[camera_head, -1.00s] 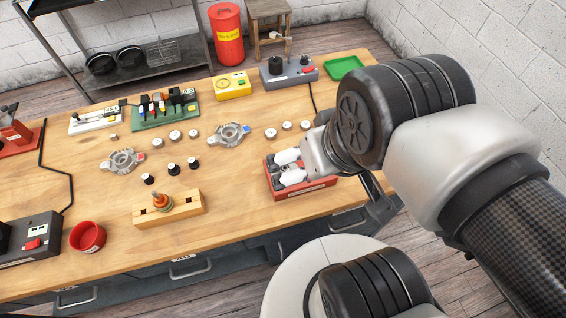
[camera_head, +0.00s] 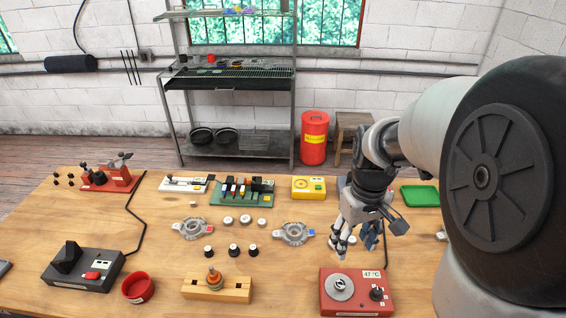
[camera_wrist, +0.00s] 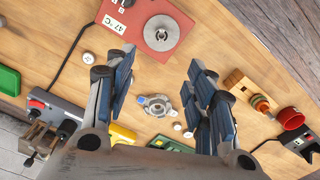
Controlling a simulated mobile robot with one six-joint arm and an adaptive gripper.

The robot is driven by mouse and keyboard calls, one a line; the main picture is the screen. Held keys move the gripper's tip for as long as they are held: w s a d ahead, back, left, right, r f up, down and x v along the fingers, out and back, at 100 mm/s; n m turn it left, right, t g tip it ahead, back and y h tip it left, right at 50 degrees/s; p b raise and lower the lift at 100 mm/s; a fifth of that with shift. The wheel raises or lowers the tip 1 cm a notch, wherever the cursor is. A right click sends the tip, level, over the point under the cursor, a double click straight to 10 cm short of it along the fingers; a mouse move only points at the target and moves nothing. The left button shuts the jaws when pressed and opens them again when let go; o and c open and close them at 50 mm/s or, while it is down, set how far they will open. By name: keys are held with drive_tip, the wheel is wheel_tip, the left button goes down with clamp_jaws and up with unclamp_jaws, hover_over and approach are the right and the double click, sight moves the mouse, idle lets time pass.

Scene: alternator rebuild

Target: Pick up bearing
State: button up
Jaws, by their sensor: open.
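I cannot tell for sure which part is the bearing. Several small silver round parts (camera_head: 246,220) lie on the wooden bench between two alternator housings. A grey disc with a centre hole (camera_head: 340,288) sits on the red heater box (camera_head: 329,309), whose display reads 47 °C. The disc also shows at the top of the wrist view (camera_wrist: 161,32). My gripper (camera_head: 355,240) is open and empty above the bench, behind the heater box. In the wrist view, its blue-padded fingers (camera_wrist: 160,78) are spread apart, with a housing (camera_wrist: 155,105) seen between them. The gripper hides some parts beneath it.
A wooden block with a copper-wound part (camera_head: 216,291), a red cup (camera_head: 138,288) and a black switch box (camera_head: 90,270) are along the front. A green tray (camera_head: 420,195) lies at the right.

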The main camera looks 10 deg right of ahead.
drive_tip(key=b, duration=0.4)
hover_over(340, 284)
drive_tip(key=f, duration=1.2)
drive_tip(key=shift+d+f, duration=0.2)
drive_tip(key=shift+d, duration=0.05)
drive_tip(key=shift+a+f+b, duration=0.2)
drive_tip(key=shift+f+b, duration=1.1)
drive_tip(key=shift+f, duration=1.4)
drive_tip(key=shift+r, duration=0.1)
drive_tip(key=shift+c, duration=0.2)
clamp_jaws()
drive_tip(key=shift+r, duration=0.1)
